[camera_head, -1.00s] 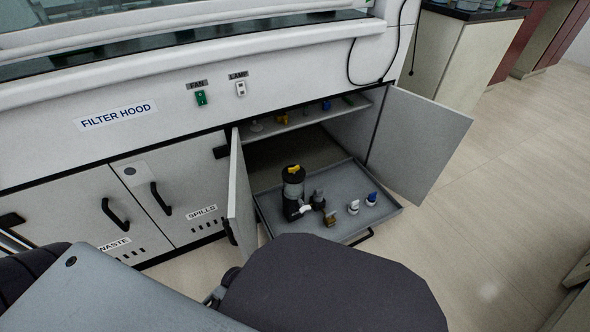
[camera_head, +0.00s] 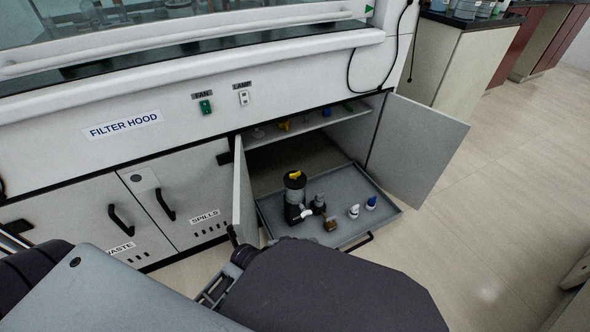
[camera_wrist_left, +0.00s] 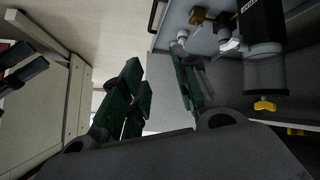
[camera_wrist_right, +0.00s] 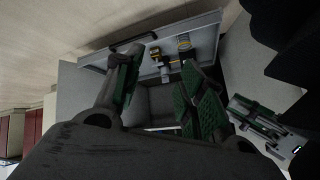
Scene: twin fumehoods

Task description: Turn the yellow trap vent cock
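The yellow trap vent cock (camera_head: 295,175) sits on top of an upright dark-and-clear trap (camera_head: 294,195) on the pulled-out tray (camera_head: 342,181) in the open cupboard. In the left wrist view the cock (camera_wrist_left: 265,105) shows at the right, at the end of the clear trap body (camera_wrist_left: 266,72). My left gripper (camera_wrist_left: 160,88) is open and empty, its green pads apart, and to one side of the cock without touching it. My right gripper (camera_wrist_right: 162,85) is also open and empty, with the tray beyond its fingers. In the head view my arm hides most of the grippers.
Other small fittings (camera_head: 330,224) with brown, white and blue parts stand on the tray near the trap. A shelf (camera_head: 312,122) with more fittings is above. Open doors flank the cupboard, left (camera_head: 243,195) and right (camera_head: 417,150). Floor to the right is clear.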

